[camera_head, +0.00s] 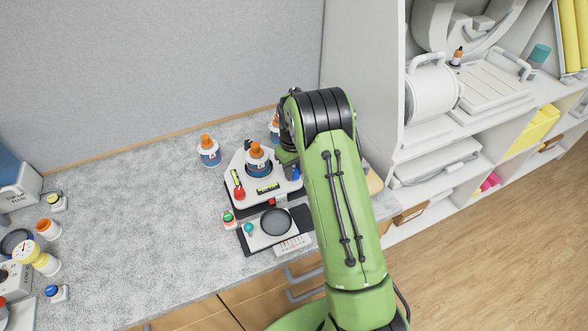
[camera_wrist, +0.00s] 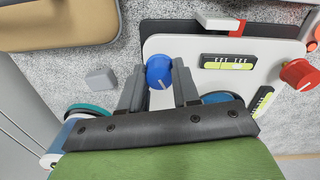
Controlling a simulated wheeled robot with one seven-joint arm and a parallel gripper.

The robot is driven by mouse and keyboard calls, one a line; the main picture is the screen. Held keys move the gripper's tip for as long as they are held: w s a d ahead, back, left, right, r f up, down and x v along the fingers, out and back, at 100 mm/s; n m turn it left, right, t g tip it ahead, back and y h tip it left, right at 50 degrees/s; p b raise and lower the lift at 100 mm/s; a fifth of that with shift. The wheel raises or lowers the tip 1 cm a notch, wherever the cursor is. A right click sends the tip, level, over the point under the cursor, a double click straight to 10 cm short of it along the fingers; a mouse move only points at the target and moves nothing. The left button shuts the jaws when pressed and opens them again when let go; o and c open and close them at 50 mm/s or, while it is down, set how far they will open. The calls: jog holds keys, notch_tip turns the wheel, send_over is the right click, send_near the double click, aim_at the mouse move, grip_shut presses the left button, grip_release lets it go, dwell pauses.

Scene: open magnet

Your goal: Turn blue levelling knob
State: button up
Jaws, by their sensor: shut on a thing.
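In the head view the blue knob (camera_head: 296,173) shows only as a small patch beside my gripper (camera_head: 287,165), partly hidden by my green arm. A red knob (camera_wrist: 297,74) is at another corner of the plate, and spirit levels (camera_wrist: 228,61) lie on it.
An orange-capped bottle (camera_head: 257,160) stands on the plate, with another bottle (camera_head: 208,152) to its left. A scale with a dark round pan (camera_head: 276,221) lies in front. A grey block (camera_wrist: 101,78) is left of my fingers. The counter's middle left is clear.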

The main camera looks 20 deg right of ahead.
aim_at(294, 169)
jog(key=shift+m, duration=0.3)
grip_shut()
jog(key=m+b, duration=0.1)
jog(key=m, duration=0.4)
jog(key=shift+w+m, duration=0.1)
jog(key=shift+m, duration=0.3)
jog(key=m+b, duration=0.1)
jog(key=m, duration=0.5)
jog(key=shift+m, duration=0.4)
jog(key=o, duration=1.1)
grip_release()
jog(key=shift+c, duration=0.2)
notch_tip(294, 169, up, 16)
jog(key=p, duration=0.1)
jog(key=shift+w+d, duration=0.15)
